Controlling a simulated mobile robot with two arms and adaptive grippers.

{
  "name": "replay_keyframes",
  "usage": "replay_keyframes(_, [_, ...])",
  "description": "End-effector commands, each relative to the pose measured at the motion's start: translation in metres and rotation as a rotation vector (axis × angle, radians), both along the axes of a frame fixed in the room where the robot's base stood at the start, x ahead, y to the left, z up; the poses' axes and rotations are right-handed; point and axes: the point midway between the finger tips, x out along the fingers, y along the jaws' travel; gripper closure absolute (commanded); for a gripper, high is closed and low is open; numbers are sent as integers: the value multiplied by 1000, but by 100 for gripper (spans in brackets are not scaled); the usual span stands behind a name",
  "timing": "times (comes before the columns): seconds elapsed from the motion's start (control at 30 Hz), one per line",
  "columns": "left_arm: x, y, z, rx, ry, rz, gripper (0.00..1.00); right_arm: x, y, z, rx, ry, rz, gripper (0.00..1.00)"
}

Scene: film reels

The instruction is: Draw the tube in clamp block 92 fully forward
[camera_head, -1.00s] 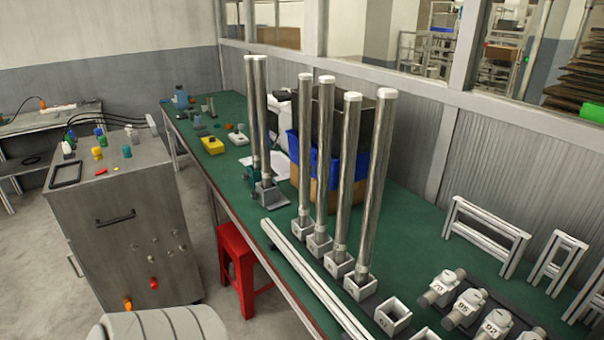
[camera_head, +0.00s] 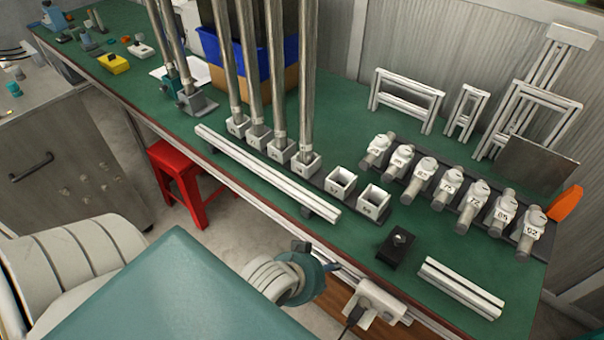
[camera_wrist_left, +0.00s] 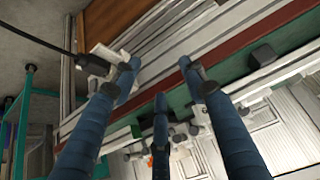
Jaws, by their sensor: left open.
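A row of several white clamp blocks with short metal tubes stands on the green bench at the right in the head view. My left gripper (camera_head: 318,268) is in front of the bench's near edge, well short of the blocks. Its blue fingers (camera_wrist_left: 165,85) are spread and empty in the left wrist view. My right gripper is out of view.
Tall tubes (camera_head: 307,90) stand in sockets left of the blocks. A long white rail (camera_head: 265,172), a black box (camera_head: 396,246) and a short rail (camera_head: 460,288) lie nearer. A white box (camera_head: 377,303) with a cable sits at the bench edge. A red stool (camera_head: 175,180) stands left.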

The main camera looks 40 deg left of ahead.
Motion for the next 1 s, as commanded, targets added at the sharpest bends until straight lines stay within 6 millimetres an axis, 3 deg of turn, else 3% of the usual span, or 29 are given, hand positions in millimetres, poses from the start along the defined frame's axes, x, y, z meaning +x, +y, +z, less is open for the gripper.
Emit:
replay_keyframes(0.2, [-29,4,-24,20,122,-17,57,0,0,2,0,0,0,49])
replay_keyframes(0.4, [-44,6,-37,30,184,-24,57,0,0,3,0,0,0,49])
replay_keyframes(1.0, [-47,7,-40,33,198,-26,57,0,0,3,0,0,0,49])
